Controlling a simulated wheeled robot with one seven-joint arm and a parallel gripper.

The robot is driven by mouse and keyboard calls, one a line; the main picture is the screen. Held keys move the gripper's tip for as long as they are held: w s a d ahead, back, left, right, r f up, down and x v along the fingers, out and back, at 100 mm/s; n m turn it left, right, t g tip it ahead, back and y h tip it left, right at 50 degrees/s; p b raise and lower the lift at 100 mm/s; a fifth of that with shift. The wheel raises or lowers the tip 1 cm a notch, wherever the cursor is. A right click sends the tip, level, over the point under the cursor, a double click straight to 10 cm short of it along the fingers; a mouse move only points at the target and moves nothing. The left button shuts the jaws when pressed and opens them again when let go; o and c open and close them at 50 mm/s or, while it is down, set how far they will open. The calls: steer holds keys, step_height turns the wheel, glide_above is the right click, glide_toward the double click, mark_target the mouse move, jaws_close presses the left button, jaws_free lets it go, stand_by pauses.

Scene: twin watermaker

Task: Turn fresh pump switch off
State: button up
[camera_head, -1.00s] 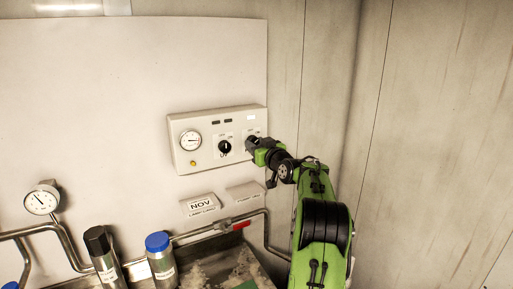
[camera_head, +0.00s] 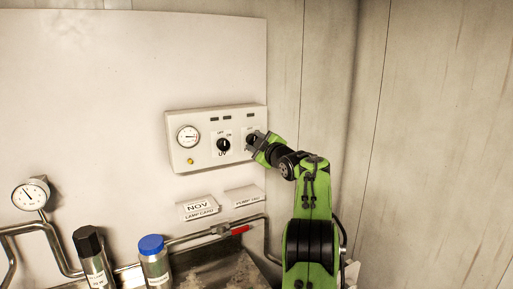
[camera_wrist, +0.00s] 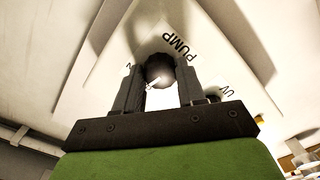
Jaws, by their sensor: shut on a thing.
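The control panel (camera_head: 180,115) is a pale box on the white wall board. It has a gauge, small lamps and two black knobs. The fresh pump switch (camera_head: 250,138) is the right-hand knob, partly covered by my gripper (camera_head: 255,144). In the wrist view the round black pump knob (camera_wrist: 159,69) sits between my two fingers (camera_wrist: 160,82), under the word PUMP. My gripper is shut on it. A pale mark shows on the knob's lower edge, but its exact setting is hard to read. The small lamp (camera_head: 248,115) above the pump knob is dark.
The UV knob (camera_head: 223,145) is close left of my gripper. Below are a lamp card (camera_head: 199,209), a pump tag (camera_head: 243,196), a pipe with a red-handled valve (camera_head: 238,230), a blue-capped bottle (camera_head: 153,262) and a black-capped bottle (camera_head: 92,258).

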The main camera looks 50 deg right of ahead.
steer(key=shift+n, duration=0.8)
steer(key=o, duration=1.1)
steer(key=shift+c, duration=0.2)
steer(key=shift+s, duration=0.1)
steer(key=b+v, duration=0.6)
steer(key=v, duration=0.9)
steer(key=shift+s+b, duration=0.3)
steer(key=shift+b, duration=0.1)
steer(key=shift+a, duration=0.1)
